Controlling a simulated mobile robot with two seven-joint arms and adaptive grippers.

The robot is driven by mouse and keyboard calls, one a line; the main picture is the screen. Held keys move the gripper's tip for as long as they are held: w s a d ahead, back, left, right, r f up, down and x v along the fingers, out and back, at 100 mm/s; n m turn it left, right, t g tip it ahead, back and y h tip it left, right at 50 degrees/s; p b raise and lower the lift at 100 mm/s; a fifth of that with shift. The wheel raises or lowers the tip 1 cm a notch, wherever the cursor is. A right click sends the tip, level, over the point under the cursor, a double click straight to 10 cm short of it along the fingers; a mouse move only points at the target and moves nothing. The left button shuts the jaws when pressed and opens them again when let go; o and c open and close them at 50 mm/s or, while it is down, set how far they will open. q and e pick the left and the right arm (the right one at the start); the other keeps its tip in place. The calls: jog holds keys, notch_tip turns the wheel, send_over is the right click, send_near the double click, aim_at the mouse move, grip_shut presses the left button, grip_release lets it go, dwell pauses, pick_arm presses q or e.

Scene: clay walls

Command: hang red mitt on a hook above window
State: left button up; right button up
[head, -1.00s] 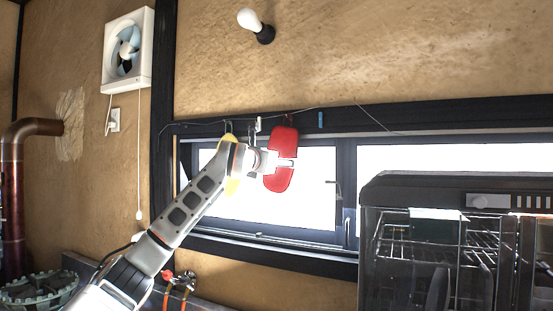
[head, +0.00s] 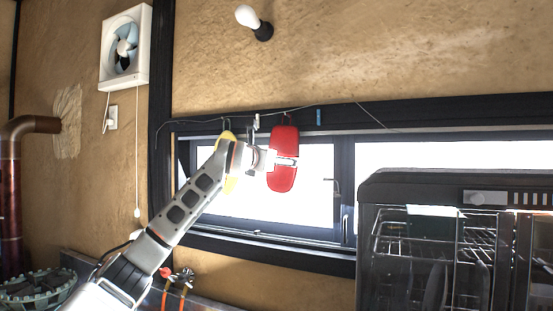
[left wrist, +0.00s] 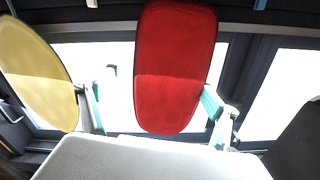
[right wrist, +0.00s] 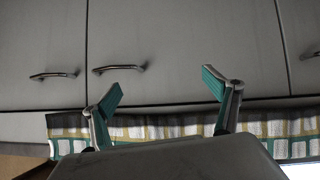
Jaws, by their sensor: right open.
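The red mitt (head: 284,178) hangs upright in front of the window, its top against the dark beam (head: 400,117) above the window. A small dark hook shows just above it, but the contact at the top is too small to make out. My left gripper (head: 280,161) is at the mitt's middle. In the left wrist view the mitt (left wrist: 172,70) lies between its spread fingers, with a clear gap on the left and the right finger close to its edge. My right gripper (right wrist: 162,90) is open and empty, facing grey cabinet doors (right wrist: 180,45).
A yellow mitt-like item (head: 228,165) hangs just left of the red one, partly behind my left arm; it also shows in the left wrist view (left wrist: 38,75). A blue clip (head: 319,116) and a white clip (head: 256,122) sit on the beam. A dish rack cabinet (head: 450,235) stands at right.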

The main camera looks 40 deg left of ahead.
pick_arm(q)
jog(key=shift+s, duration=0.1)
jog(key=v, duration=1.2)
